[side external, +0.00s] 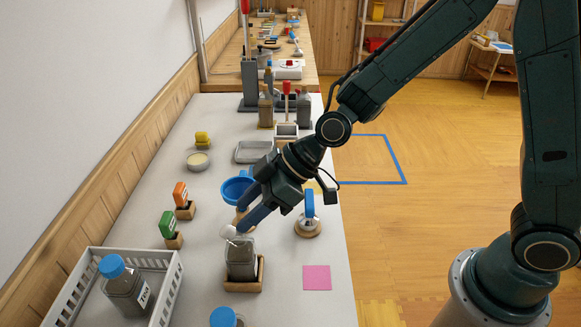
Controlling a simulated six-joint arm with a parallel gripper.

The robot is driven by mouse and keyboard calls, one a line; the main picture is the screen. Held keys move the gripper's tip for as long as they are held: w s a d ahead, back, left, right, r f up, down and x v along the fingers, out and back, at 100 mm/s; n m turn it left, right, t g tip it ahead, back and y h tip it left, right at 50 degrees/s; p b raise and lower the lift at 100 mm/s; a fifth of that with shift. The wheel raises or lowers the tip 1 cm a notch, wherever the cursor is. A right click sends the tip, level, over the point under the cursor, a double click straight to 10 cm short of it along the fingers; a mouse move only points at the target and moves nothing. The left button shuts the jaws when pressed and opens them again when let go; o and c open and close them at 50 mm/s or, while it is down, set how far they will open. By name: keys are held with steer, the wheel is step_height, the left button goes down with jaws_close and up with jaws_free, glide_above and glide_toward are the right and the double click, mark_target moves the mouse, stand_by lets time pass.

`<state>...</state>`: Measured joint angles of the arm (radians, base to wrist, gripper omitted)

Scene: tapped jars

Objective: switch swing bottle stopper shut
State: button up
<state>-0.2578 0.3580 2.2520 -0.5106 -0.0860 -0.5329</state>
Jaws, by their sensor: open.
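The swing-top bottle (241,260) is a grey, square, see-through bottle standing upright in a wooden holder (244,287) near the front middle of the table. Its white stopper (228,231) shows at the top left of the bottle, tilted off to the side of the neck. My gripper (243,222) is open, just above and right of the stopper, with its fingers pointing down and left. The fingers partly hide the bottle's neck. I cannot tell whether a finger touches the stopper.
A white crate (172,274) with a blue-capped jar (128,285) stands left. Green (168,226) and orange (181,195) tags stand behind it. A blue funnel (236,188) and a blue-handled item (309,208) flank my gripper. A pink square (317,277) lies right; the table's right edge is close.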

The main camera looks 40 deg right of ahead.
mark_target(229, 227)
steer(key=shift+x, duration=2.75)
jaws_close()
